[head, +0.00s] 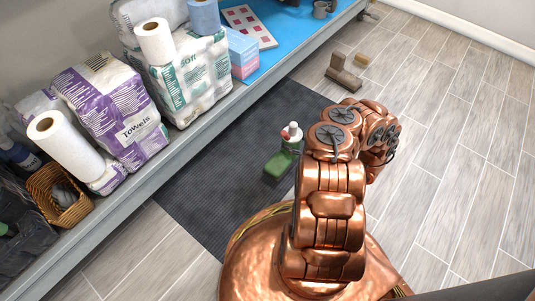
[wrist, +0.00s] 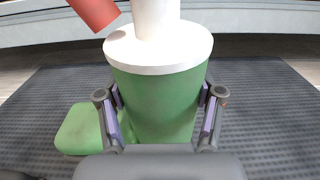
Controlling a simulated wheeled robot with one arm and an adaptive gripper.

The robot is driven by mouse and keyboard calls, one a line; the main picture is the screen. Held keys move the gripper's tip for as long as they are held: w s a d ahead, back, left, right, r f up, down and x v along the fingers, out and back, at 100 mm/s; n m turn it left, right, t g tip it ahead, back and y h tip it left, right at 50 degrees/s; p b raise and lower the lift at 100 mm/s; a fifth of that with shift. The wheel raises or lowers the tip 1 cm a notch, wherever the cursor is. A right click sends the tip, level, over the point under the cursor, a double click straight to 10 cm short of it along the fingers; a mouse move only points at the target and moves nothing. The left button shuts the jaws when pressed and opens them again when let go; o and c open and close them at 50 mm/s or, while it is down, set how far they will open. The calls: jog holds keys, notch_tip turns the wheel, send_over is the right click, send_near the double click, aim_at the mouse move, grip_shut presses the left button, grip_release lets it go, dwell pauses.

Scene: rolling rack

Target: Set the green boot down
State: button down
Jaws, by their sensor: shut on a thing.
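The green boot (wrist: 155,105) fills the middle of the wrist view, upright, with its toe pointing left and a wide white rim at its top. A white post rises from the rim, and a red piece (wrist: 95,12) sticks out beside it. My gripper (wrist: 160,125) is shut on the shaft, one finger on each side. In the head view the boot (head: 279,165) shows just left of my arm, over the dark mat (head: 215,165). My fingertips are hidden there. I cannot tell whether the sole touches the mat.
A rack shelf (head: 175,150) runs along the left with towel packs (head: 110,110), a wicker basket (head: 60,195) and a blue surface (head: 285,40). A brown block-like thing (head: 342,75) lies on the floor beyond the mat. The tiled floor (head: 460,150) on the right is clear.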

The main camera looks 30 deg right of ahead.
jog(key=shift+s+d+f, duration=0.2)
jog(key=shift+s+f, duration=0.35)
jog(key=shift+f, duration=0.15)
jog(key=w+d+f+b, duration=0.1)
jog(key=w+f+b, duration=0.1)
jog(key=w+b, duration=0.2)
jog(key=w+d+f+b, duration=0.2)
jog(key=w+b, duration=0.3)
jog(key=w, duration=0.6)
jog(key=shift+w+d+f, duration=0.15)
jog(key=shift+d+f, duration=0.15)
jog(key=shift+f, duration=0.2)
jog(key=shift+c, duration=0.9)
grip_release()
